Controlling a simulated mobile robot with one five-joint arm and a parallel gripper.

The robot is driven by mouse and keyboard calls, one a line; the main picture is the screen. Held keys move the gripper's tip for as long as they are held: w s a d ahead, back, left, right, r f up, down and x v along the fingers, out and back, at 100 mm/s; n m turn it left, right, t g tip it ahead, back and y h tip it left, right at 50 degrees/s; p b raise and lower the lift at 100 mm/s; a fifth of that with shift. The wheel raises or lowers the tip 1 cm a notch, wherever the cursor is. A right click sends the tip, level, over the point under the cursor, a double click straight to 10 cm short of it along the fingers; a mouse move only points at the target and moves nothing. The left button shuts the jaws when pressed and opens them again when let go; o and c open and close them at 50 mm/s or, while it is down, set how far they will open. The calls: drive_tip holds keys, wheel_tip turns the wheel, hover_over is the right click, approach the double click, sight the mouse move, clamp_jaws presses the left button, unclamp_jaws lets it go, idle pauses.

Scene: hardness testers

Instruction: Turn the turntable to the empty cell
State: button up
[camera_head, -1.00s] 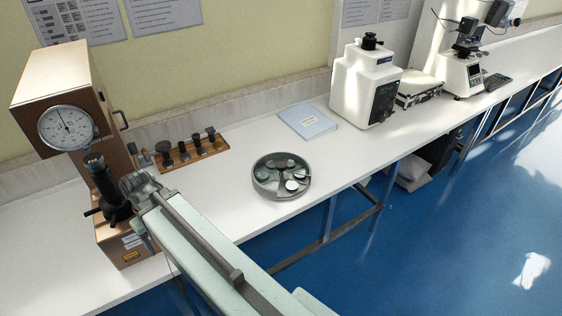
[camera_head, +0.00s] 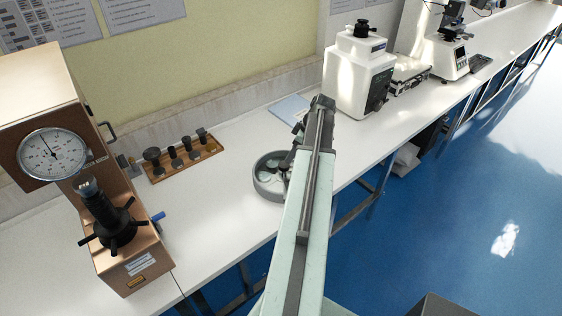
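The turntable is a round grey dish with cells (camera_head: 259,180) on the white bench, right of the copper-coloured tester. My arm crosses in front of it and hides its right part. In the visible left part I see pale and dark pieces, but I cannot tell which cell is empty. My gripper (camera_head: 297,134) is at the far end of the arm, over or beside the turntable's back right edge. Its fingers are mostly hidden and small, so I cannot tell whether they are open or whether they touch the turntable.
The copper-coloured hardness tester (camera_head: 62,120) stands at the left, with a wooden rack (camera_head: 183,162) of dark anvils beside it. A pale blue booklet (camera_head: 287,109) lies behind the turntable. A white tester (camera_head: 357,75) stands beyond. The bench (camera_head: 222,215) in front of the rack is clear.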

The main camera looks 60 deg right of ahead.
sight(285, 164)
drive_tip(key=b+x, duration=0.7)
drive_tip(key=x, duration=0.1)
drive_tip(key=shift+a+f, duration=0.1)
drive_tip(key=shift+a, duration=0.05)
drive_tip(key=shift+c, duration=0.2)
clamp_jaws()
